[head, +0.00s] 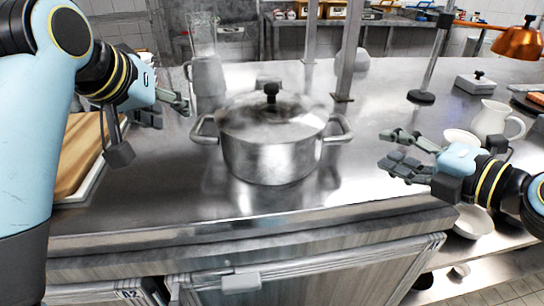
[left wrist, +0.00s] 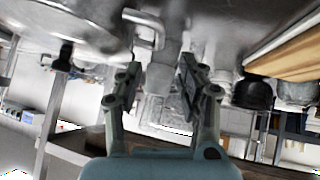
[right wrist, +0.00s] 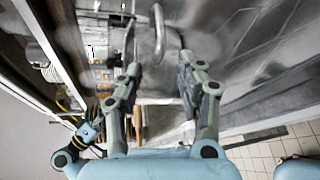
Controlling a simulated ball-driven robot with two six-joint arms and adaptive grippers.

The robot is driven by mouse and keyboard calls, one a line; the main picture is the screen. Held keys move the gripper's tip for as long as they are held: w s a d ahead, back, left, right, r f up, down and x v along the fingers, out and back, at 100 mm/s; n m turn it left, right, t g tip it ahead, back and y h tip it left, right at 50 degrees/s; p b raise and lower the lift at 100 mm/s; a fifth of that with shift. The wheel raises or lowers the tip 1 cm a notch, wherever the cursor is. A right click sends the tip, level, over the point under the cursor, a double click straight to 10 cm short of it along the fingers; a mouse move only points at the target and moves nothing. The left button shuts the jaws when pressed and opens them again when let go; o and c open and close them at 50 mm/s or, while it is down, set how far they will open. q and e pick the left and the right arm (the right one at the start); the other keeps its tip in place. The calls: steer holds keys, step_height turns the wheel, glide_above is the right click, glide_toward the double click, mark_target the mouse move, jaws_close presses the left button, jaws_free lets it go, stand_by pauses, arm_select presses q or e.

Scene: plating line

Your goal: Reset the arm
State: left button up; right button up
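My left gripper (head: 176,101) is at the upper left in the head view, left of the steel pot (head: 262,157) and apart from it. In the left wrist view its fingers (left wrist: 160,82) stand apart with nothing held between them. My right gripper (head: 391,153) is right of the pot and clear of its right handle. In the right wrist view its fingers (right wrist: 157,82) are spread and empty. The pot stands upright on the steel counter (head: 190,190) with its lid (head: 250,112) on.
A wooden board (head: 80,150) lies by my left arm. A glass pitcher (head: 203,35) stands behind the pot at left. A white jug (head: 490,120), bowls (head: 474,222) and a copper lamp (head: 518,43) are at right. Metal posts (head: 349,50) rise behind the pot.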

steer(key=shift+s+d+r, duration=0.15)
steer(key=shift+s+d, duration=0.2)
steer(key=shift+s, duration=0.15)
